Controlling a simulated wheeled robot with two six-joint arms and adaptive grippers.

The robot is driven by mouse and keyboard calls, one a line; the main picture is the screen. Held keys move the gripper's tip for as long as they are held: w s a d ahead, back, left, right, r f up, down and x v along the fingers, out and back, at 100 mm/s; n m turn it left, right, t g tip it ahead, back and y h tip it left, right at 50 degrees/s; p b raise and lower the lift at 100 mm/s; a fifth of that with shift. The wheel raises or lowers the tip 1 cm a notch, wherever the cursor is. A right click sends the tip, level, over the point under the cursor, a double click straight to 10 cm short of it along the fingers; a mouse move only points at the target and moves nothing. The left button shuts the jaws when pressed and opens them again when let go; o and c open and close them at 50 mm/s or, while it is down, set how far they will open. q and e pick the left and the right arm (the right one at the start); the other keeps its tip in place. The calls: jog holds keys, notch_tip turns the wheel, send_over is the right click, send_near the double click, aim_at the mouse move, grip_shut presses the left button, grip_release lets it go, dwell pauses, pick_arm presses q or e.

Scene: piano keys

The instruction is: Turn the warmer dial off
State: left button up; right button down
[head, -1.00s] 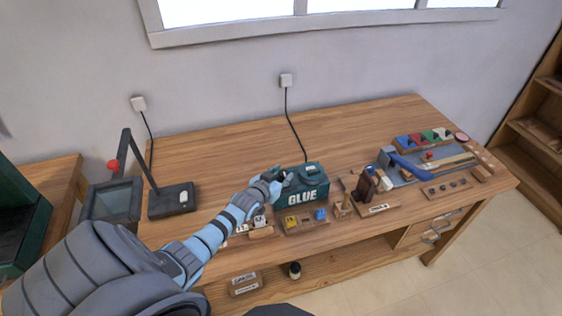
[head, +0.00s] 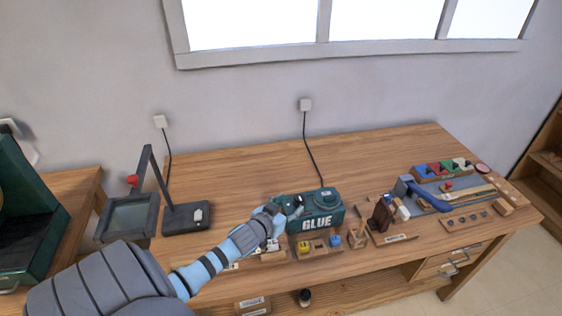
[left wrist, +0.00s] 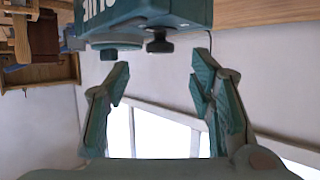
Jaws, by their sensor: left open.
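The glue warmer (head: 322,220) is a dark green box with white GLUE lettering, standing on the workbench. In the left wrist view the warmer (left wrist: 190,12) appears upside down at the top. A small dark knob (left wrist: 160,43), which looks like the dial, sticks out of its top face beside a wider round lid (left wrist: 116,43). My left gripper (head: 296,208) is at the warmer's left end in the head view and hides part of it. In the wrist view my left gripper (left wrist: 160,78) is open and empty, with the knob beyond and between its fingertips, apart from both. The dial's setting cannot be read.
A black cord runs from the warmer to a wall socket (head: 305,104). A dark lamp stand (head: 186,218) is at the left of the workbench (head: 240,170). Small blocks and a brown holder (head: 380,216) line the front. The bench behind the warmer is clear.

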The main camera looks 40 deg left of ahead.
pick_arm(q)
jog(key=v, duration=0.5)
jog(key=shift+s+r, duration=0.15)
jog(key=shift+s, duration=0.2)
jog(key=s+d+f+m+g+h, duration=0.1)
jog(key=s+d+f+m+g, duration=0.1)
jog(key=s+d+g, duration=0.55)
jog(key=s+d+f+m+g+h, duration=0.1)
jog(key=s+d+f+g, duration=0.1)
jog(key=s+d, duration=0.9)
jog(key=s+a+f+g+b, duration=0.1)
jog(key=s+a+f, duration=0.2)
jog(key=f, duration=0.8)
jog(key=s+a+f+b, duration=0.1)
jog(key=s+a+f, duration=0.1)
jog(key=f, duration=0.9)
jog(key=s+a+f+g+b, duration=0.1)
jog(key=s+f, duration=1.2)
jog(key=s, duration=0.1)
jog(key=shift+f, duration=0.2)
